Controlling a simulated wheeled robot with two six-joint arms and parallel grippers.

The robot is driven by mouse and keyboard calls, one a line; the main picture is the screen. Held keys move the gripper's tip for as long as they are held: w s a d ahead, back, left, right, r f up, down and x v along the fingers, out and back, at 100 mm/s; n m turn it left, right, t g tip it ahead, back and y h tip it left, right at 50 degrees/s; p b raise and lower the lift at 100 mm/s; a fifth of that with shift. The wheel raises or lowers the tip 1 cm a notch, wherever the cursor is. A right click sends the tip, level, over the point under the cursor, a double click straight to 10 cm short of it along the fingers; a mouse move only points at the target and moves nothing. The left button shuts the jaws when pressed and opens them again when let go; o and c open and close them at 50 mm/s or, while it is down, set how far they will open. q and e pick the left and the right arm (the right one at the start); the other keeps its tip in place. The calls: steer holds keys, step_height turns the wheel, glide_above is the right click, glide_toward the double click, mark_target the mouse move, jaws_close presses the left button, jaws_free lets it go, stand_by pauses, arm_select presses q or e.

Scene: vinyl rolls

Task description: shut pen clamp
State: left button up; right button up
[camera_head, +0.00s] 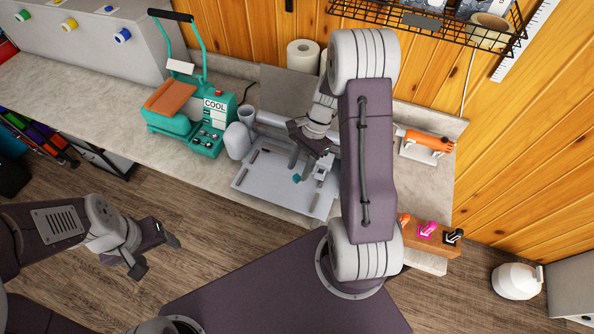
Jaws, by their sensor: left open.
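A flat light-grey plotter machine (262,185) lies on the worktop in the middle, with a small white carriage (325,170) near its right side. A small teal part (297,178) shows beside the carriage. The pen clamp cannot be made out clearly; whether it is open or shut is hidden or too small to tell. My right gripper (309,160) is over the machine, close beside the carriage. My arm covers part of this area, and the jaw gap and any contact are unclear.
A paper roll (303,55) stands behind. A wire basket (430,22) hangs above.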

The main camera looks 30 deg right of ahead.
steer(key=shift+s+x, duration=0.25)
steer(key=shift+x, duration=0.85)
steer(key=shift+w, duration=0.1)
jaws_close()
